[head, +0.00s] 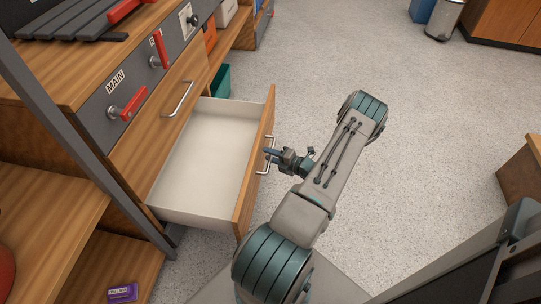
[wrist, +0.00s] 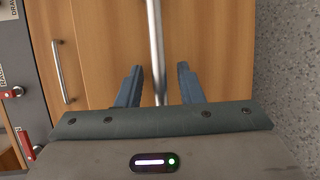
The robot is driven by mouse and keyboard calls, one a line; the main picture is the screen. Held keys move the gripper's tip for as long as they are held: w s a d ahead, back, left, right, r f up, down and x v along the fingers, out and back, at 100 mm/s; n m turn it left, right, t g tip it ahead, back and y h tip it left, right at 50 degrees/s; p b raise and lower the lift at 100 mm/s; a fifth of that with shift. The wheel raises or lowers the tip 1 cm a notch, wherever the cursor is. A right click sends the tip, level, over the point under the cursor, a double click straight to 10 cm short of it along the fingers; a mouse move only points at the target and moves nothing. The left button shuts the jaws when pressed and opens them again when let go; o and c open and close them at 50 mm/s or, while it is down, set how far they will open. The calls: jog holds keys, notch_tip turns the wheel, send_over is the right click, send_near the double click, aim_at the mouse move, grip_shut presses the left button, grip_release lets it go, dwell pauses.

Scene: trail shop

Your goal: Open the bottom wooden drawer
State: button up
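The bottom wooden drawer (head: 248,196) stands pulled far out of the cabinet, and its white inside is empty. Its metal bar handle (head: 263,168) is on the outer side of the front. My gripper (head: 273,156) is at that handle. In the wrist view, the handle bar (wrist: 155,40) runs between the two fingers of my gripper (wrist: 159,70), with a gap visible on each side. The fingers are open. The wrist view does not show clearly how deep the bar lies between them. The upper wooden drawer (head: 160,125) is shut, with its own handle (head: 179,98).
A grey panel labelled MAIN (head: 115,82) with red levers (head: 127,104) is above the drawers. A purple box (head: 122,292) lies on the low shelf at lower left. A green bin (head: 219,82) is behind the drawer. Open speckled floor (head: 430,130) spreads to the right.

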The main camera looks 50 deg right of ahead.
jog(key=p+v, duration=0.3)
jog(key=v, duration=1)
jog(key=shift+s, duration=0.4)
jog(key=w+a+r+n+g+y+p, duration=0.2)
jog(key=w+a+r+n+g+p, duration=0.25)
jog(key=r, duration=0.45)
jog(key=w+a+r+n+g+y+p, duration=0.25)
jog(key=a+r+n, duration=0.25)
jog(key=r+n, duration=0.4)
jog(key=w+a+r+n+g+y+p, duration=0.2)
jog(key=w+a+r+n+y+p, duration=0.25)
jog(key=r, duration=0.55)
jog(key=a+r+n+g+h+p, duration=0.2)
jog(key=a+r+n+g+p, duration=0.1)
jog(key=a+r+n, duration=0.4)
jog(key=a+r+n+g+h+p, duration=0.25)
jog(key=a+r+n, duration=0.3)
jog(key=r, duration=0.45)
jog(key=s+a+r+n+t+h+p, duration=0.1)
jog(key=s+a+r+n+h+p, duration=0.2)
jog(key=a+r+n+p, duration=0.3)
jog(key=s+a+r+n+h+p, duration=0.4)
jog(key=s+a+r+n+p, duration=0.2)
jog(key=r+n, duration=0.8)
notch_tip(320, 180, up, 3)
jog(key=shift+s+r+t, duration=0.1)
jog(key=shift+s+t, duration=0.15)
jog(key=shift+t, duration=0.1)
